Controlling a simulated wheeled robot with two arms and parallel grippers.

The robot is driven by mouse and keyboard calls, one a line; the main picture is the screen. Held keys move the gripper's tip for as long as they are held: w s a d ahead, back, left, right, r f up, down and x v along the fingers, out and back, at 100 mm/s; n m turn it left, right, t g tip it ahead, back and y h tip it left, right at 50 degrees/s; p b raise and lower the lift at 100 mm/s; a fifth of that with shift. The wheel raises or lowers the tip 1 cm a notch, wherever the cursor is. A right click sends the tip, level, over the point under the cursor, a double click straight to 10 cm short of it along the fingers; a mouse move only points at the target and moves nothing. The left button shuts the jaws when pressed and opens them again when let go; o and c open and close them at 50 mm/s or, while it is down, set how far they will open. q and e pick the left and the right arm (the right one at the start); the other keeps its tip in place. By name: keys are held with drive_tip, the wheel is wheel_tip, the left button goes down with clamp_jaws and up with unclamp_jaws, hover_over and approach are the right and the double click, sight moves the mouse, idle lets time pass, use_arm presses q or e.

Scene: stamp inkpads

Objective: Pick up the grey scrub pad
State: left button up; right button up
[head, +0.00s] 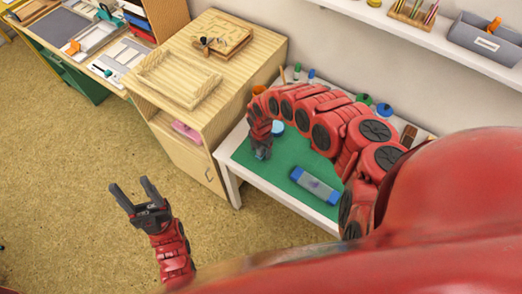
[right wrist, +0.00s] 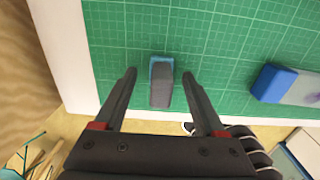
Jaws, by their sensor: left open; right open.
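The grey scrub pad (right wrist: 161,90) lies on the green cutting mat in the right wrist view, a small dark grey block with a blue layer at its far end. My right gripper (right wrist: 159,76) is open, with one finger on each side of the pad and gaps on both sides. I cannot tell how high the fingertips are above the mat. In the head view, my right gripper (head: 262,150) is over the mat's left part and largely hides the pad. My left gripper (head: 130,192) is open and empty above the floor.
A grey block with blue ends (head: 315,185) lies on the green mat (head: 292,158), also in the right wrist view (right wrist: 285,88). A wooden cabinet (head: 185,150) carrying a tray (head: 180,78) stands left of the white table (head: 234,190). Jars and a round blue item stand behind.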

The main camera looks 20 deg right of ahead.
drive_tip(key=shift+d+f, duration=0.1)
drive_tip(key=shift+f, duration=0.05)
clamp_jaws()
idle(0.4)
